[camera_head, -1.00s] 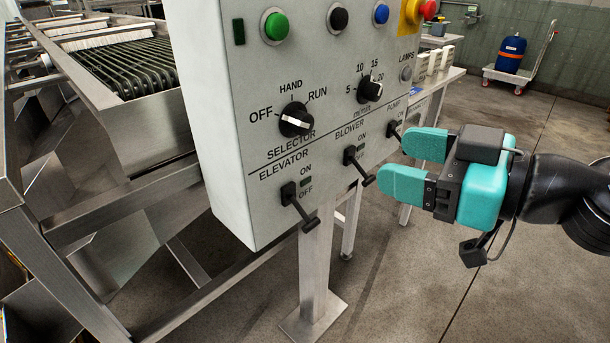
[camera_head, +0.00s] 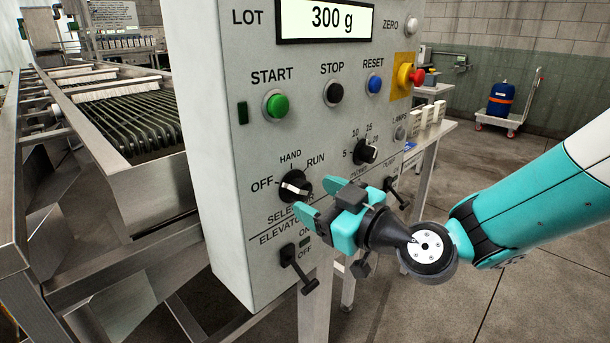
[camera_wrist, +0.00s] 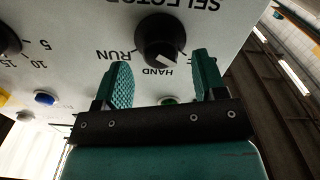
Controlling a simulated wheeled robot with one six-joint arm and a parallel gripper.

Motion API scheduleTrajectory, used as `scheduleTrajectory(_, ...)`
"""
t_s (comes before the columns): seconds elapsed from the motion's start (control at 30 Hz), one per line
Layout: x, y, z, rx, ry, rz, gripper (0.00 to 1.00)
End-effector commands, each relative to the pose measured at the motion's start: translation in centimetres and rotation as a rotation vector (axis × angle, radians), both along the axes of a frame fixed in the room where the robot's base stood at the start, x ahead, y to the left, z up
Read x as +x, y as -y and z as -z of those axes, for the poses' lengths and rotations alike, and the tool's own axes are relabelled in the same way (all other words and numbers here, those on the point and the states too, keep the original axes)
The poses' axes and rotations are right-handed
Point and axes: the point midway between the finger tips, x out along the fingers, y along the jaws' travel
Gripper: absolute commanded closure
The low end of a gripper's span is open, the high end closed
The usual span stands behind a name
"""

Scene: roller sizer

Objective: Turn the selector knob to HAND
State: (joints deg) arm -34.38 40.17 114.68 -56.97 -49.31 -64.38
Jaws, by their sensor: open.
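The selector knob (camera_head: 295,186) is a round black knob with a white bar on the grey control panel (camera_head: 225,185). OFF is printed left of it, HAND above, RUN to the upper right. In the wrist view the panel is upside down, and the knob's (camera_wrist: 158,38) white mark lies on the OFF side of HAND. My gripper (camera_head: 318,198) has teal fingers, open and empty, just right of and below the knob in the head view. In the wrist view the knob shows ahead, between the spread fingertips (camera_wrist: 162,62), with no visible contact.
A mm/min dial (camera_head: 366,151) sits up and right of the knob. Below are the elevator lever (camera_head: 298,270) and pump lever (camera_head: 396,190); my gripper covers the blower lever's place. Start (camera_head: 277,105), stop and reset buttons and a red emergency stop (camera_head: 408,76) are higher.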

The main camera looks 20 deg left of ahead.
Motion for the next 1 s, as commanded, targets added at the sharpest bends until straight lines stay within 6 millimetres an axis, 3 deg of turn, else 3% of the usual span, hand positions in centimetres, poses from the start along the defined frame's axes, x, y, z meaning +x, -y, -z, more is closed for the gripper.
scheduleTrajectory(0.2,1.0,-2.7,-0.1,0.0,0.0,-0.002,0.36)
scheduleTrajectory(0.57,1.3,-3.2,0.1,0.0,-0.001,0.0,0.36)
scheduleTrajectory(0.63,1.3,-3.2,0.1,0.0,-0.001,0.0,0.45)
scheduleTrajectory(0.8,1.3,-3.2,0.1,0.0,0.0,0.0,0.84)
scheduleTrajectory(1.0,1.3,-3.2,0.1,0.003,-0.006,0.0,0.85)
